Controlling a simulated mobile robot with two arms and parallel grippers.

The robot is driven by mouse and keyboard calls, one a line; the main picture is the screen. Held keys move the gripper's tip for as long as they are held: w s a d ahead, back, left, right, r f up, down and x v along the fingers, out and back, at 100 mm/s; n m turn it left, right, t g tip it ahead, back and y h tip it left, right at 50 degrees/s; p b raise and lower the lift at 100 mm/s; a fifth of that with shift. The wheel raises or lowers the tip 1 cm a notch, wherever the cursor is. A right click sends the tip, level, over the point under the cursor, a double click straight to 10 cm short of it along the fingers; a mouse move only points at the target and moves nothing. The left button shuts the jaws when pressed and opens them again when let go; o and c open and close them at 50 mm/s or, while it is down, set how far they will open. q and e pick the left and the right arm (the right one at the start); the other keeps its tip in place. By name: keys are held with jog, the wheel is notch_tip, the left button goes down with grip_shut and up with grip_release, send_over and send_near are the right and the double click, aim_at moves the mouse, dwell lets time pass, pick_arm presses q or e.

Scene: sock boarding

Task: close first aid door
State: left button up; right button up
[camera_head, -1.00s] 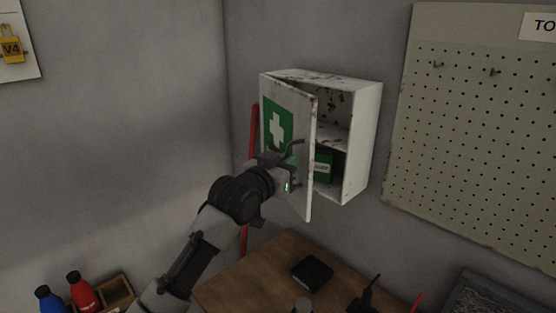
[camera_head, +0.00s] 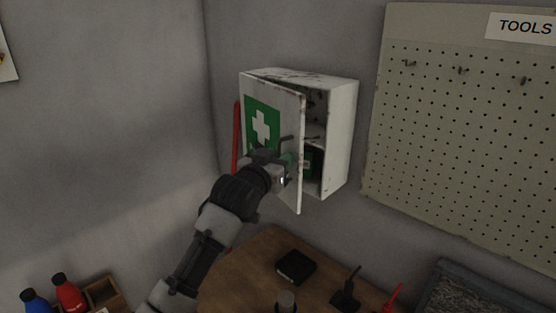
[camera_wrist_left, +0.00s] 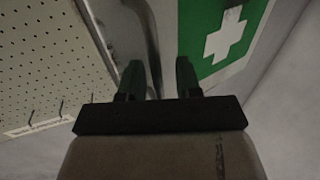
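The white first aid cabinet (camera_head: 339,140) hangs on the wall near the corner. Its door (camera_head: 286,101), with a green panel and white cross (camera_head: 262,125), is hinged at the left and stands ajar. A gap along its right edge shows the inside and a green box (camera_head: 314,163). My left gripper (camera_head: 286,158) is at the outer face of the door, by the dark handle (camera_head: 287,141). In the left wrist view its two fingers (camera_wrist_left: 158,78) are apart, close to the door (camera_wrist_left: 262,42); contact is unclear. My right gripper is not in view.
A wooden table (camera_head: 245,275) below holds a black box (camera_head: 295,267) and dark tools. A pegboard (camera_head: 450,130) is on the right wall. Red and blue bottles (camera_head: 68,292) stand at the lower left. A red bar (camera_head: 236,140) is left of the cabinet.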

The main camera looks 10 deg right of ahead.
pick_arm(q)
jog(key=b+v, duration=0.3)
jog(key=v, duration=0.7)
jog(key=shift+s+a+b, duration=0.25)
jog(key=shift+s+b, duration=0.05)
